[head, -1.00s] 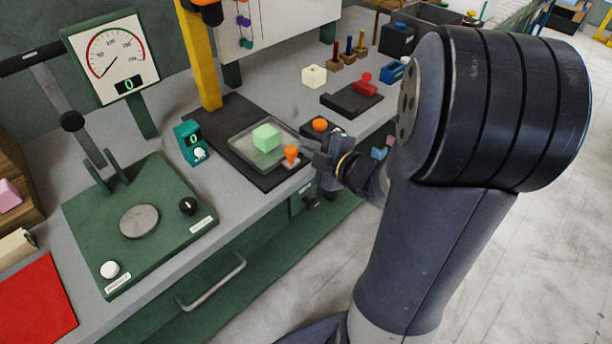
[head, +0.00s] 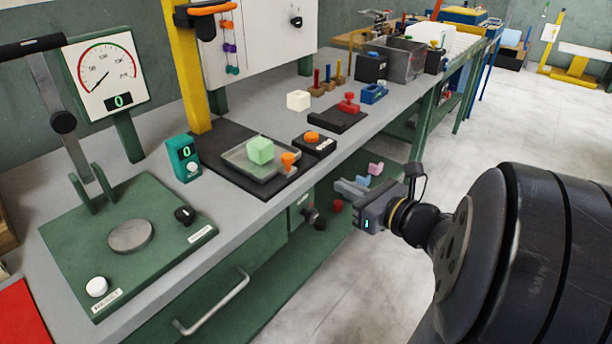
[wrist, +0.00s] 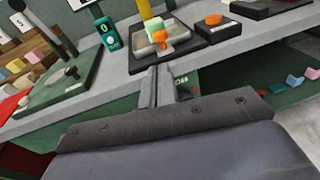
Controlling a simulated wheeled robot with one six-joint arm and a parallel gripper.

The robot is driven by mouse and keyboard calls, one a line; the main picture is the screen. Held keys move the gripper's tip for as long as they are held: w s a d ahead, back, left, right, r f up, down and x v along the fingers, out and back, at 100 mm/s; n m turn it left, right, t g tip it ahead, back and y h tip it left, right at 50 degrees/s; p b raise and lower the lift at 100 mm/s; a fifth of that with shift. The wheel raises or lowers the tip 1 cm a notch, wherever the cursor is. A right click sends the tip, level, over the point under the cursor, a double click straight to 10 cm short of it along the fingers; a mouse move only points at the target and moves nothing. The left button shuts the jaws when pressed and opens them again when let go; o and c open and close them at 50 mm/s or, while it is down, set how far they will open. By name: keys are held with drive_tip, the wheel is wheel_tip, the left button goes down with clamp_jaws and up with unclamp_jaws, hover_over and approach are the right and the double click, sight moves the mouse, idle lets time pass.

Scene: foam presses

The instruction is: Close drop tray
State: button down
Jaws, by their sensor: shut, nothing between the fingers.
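The shallow grey metal tray (head: 236,158) lies on a black base plate (head: 212,143) beside the yellow column. A pale green foam cube (head: 260,150) sits in the tray. An orange handle (head: 288,160) stands at the tray's front right edge. The tray (wrist: 141,50), cube (wrist: 155,24) and handle (wrist: 160,38) also show in the wrist view. My gripper (head: 365,220) is in front of the bench's edge, to the right of the handle and apart from it. In the wrist view its fingers (wrist: 161,85) are together and empty, pointing toward the handle.
A black box with an orange button (head: 312,137) stands right of the tray. A teal counter (head: 183,158) stands left of it. A green press base (head: 128,235) fills the bench's left. A lower shelf holds coloured blocks (head: 352,186). The floor (head: 330,270) before the bench is clear.

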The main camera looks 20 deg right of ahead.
sight(252, 141)
drive_tip(key=x, duration=1.4)
drive_tip(key=shift+p, duration=0.35)
drive_tip(key=shift+w+a+f+b, duration=0.2)
drive_tip(key=shift+w+b, duration=0.15)
drive_tip(key=shift+b, duration=0.15)
drive_tip(key=b+x, duration=0.2)
drive_tip(key=x, duration=0.2)
drive_tip(key=a+r+b+x, duration=0.1)
drive_tip(key=b+x, duration=0.1)
drive_tip(key=x, duration=0.3)
drive_tip(key=a+b+x, duration=0.1)
drive_tip(key=b+x, duration=0.1)
drive_tip(key=x, duration=0.2)
drive_tip(key=shift+s+a+r+b, duration=0.1)
drive_tip(key=shift+s+r+b, duration=0.15)
drive_tip(key=shift+r+b, duration=0.1)
drive_tip(key=shift+w+a+r, duration=0.1)
drive_tip(key=shift+w+a, duration=0.2)
drive_tip(key=shift+w, duration=0.1)
drive_tip(key=shift+r, duration=0.25)
